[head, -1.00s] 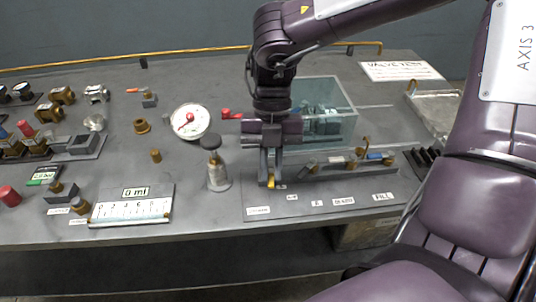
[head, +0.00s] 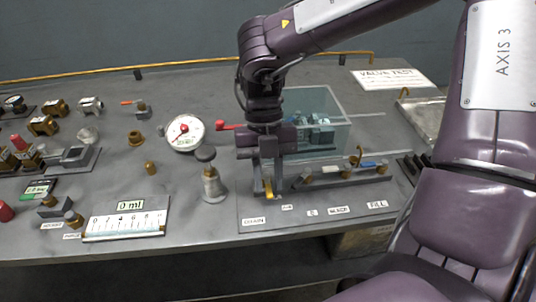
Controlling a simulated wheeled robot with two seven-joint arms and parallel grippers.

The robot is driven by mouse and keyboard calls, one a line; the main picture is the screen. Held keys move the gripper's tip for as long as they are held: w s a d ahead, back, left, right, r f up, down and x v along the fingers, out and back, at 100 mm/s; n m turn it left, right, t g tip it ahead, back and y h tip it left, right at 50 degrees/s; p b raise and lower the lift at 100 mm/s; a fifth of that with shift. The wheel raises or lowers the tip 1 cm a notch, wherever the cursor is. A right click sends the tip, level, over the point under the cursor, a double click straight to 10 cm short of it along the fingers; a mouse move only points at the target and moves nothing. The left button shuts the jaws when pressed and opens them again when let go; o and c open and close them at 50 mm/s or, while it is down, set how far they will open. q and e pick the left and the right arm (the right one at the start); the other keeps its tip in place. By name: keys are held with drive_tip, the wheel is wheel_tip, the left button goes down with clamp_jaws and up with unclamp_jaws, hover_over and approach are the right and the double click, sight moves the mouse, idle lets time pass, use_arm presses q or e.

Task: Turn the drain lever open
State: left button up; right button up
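My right gripper (head: 268,188) points down over the left end of the valve board (head: 298,218). Its two fingers stand apart, one on each side of a small yellow lever (head: 268,194) behind the DRAIN label (head: 254,221). I see no clear contact between the fingers and the lever, and the gripper hides the valve under it. My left gripper is not in view.
A clear tank (head: 335,105) stands behind the gripper. A grey bell-shaped weight (head: 212,186) is close on its left, with a dial gauge (head: 184,132) behind. Several brass fittings fill the far left.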

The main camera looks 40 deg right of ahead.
sight(266, 175)
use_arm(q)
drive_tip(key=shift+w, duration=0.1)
use_arm(e)
drive_tip(key=shift+o, duration=0.6)
